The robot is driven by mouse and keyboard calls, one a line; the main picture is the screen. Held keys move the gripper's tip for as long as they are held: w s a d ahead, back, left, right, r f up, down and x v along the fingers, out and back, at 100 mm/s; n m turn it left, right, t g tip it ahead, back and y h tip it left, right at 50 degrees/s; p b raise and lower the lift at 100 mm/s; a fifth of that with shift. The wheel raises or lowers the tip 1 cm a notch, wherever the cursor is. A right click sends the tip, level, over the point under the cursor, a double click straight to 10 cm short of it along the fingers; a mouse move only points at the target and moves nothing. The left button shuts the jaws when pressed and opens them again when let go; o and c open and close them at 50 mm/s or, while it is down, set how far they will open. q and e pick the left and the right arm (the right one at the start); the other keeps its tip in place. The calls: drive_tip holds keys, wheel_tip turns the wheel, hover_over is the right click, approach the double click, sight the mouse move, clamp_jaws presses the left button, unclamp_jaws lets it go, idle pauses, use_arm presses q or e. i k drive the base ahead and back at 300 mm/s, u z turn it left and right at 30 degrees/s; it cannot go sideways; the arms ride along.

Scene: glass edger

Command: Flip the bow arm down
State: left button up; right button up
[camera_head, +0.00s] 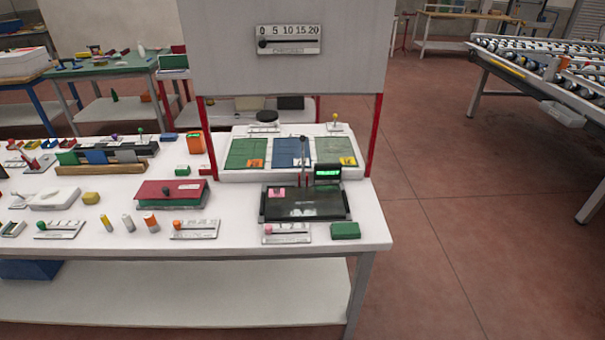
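A thin dark upright arm (303,163) stands at the back of a black flat device (307,207) near the right end of the white table. It looks like the bow arm, though it is too small to be sure. It points up, with its tip in front of the tray of coloured panels. A small display with green digits (327,173) stands just right of it. A pink block (277,193) sits on the device's left part. Neither of my grippers is in view, and nothing touches the arm.
The white table (110,235) carries a red-topped box (171,193), slider plates (286,233), a green block (345,230) and several small items. A grey panel (285,80) on red posts rises behind. A roller conveyor (545,65) stands right. Floor between is clear.

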sight(302, 138)
drive_tip(key=k, duration=0.2)
drive_tip(key=z, duration=1.45)
drive_tip(key=i, duration=4.8)
drive_tip(key=u, duration=4.55)
drive_tip(key=i, duration=1.7)
drive_tip(key=u, duration=0.05)
